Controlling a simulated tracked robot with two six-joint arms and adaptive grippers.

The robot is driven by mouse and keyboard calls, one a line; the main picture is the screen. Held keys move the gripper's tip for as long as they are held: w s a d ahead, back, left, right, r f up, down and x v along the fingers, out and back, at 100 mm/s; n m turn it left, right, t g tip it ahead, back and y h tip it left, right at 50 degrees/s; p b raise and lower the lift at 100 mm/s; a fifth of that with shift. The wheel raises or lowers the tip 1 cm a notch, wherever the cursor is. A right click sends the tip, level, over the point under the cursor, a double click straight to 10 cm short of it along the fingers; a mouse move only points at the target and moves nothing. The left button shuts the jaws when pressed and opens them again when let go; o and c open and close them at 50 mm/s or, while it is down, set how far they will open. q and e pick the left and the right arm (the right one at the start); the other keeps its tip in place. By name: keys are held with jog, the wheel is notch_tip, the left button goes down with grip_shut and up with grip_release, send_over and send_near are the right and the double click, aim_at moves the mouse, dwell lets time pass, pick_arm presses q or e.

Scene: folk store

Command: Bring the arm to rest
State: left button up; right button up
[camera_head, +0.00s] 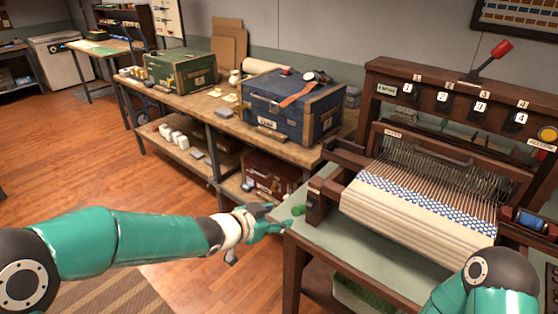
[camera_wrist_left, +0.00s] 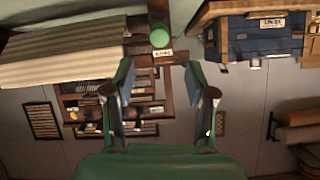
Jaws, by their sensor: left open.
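My left arm (camera_head: 130,243) reaches in from the left in the head view. Its gripper (camera_head: 282,223) is at the near left corner of the loom table, close to a green knob (camera_head: 298,210). In the left wrist view the gripper (camera_wrist_left: 158,80) shows its two fingers spread apart with nothing between them. The green knob (camera_wrist_left: 159,38) appears beyond the fingertips there. I cannot tell whether the gripper touches the table edge. Part of my right arm (camera_head: 485,285) shows at the lower right; its gripper is out of view.
A wooden loom (camera_head: 430,190) with patterned cloth stands on the green-topped table (camera_head: 345,250). A workbench (camera_head: 225,125) behind holds a blue case (camera_head: 290,105) and a green case (camera_head: 180,70). Open wooden floor (camera_head: 120,165) lies to the left.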

pick_arm(q)
jog(key=s+a+f+n+g+y, duration=0.15)
jog(key=s+a+f, duration=0.25)
jog(key=f, duration=0.6)
jog(key=s+a+f+n+g+y, duration=0.1)
jog(key=s+a+f+n+g, duration=0.15)
jog(key=f, duration=0.75)
jog(key=s+a+f+n+g, duration=0.1)
jog(key=s+f, duration=0.3)
jog(key=s, duration=0.4)
jog(key=s+a+f+n+g, duration=0.1)
jog(key=s+f+n, duration=0.3)
jog(key=s, duration=0.4)
jog(key=s+a+f+n+g+y, duration=0.1)
jog(key=s+f+n+g, duration=0.1)
jog(key=s, duration=0.6)
notch_tip(320, 180, down, 2)
jog(key=shift+a+f+n+g, duration=0.1)
jog(key=shift+a+n+g, duration=0.15)
jog(key=shift+g, duration=0.35)
